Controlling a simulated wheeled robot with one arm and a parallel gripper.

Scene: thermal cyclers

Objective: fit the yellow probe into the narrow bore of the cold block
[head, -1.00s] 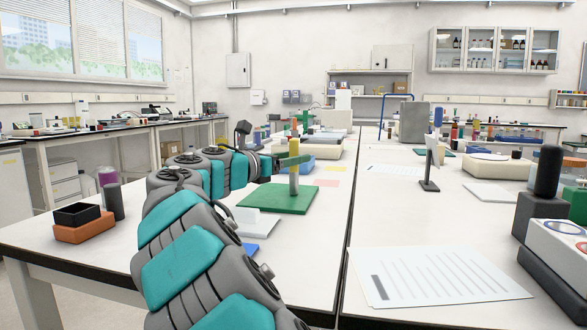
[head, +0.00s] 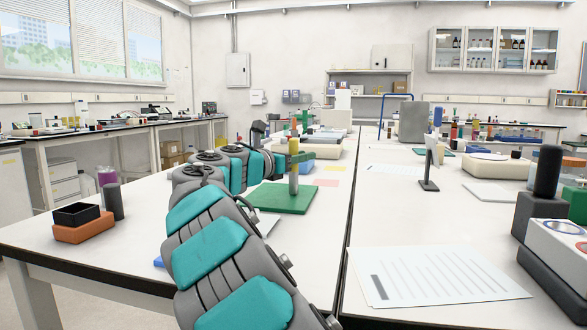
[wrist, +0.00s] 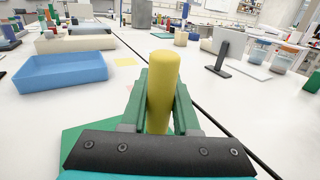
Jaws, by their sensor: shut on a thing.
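The yellow probe (wrist: 163,85) stands upright between the green fingers of my gripper (wrist: 160,105), which are shut on it. In the head view the probe (head: 294,181) shows above and below the gripper (head: 294,160), over a flat green plate (head: 285,199). I cannot tell whether its lower end touches the plate. The plate also shows at the lower left in the wrist view (wrist: 75,140). I cannot make out for sure which object is the cold block, and no narrow bore is visible.
A blue tray (wrist: 60,72) lies left of my gripper in the wrist view. A dark upright stand (head: 429,172) is to the right. An orange box (head: 84,229) sits at the near left. A printed sheet (head: 440,276) lies at the front right.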

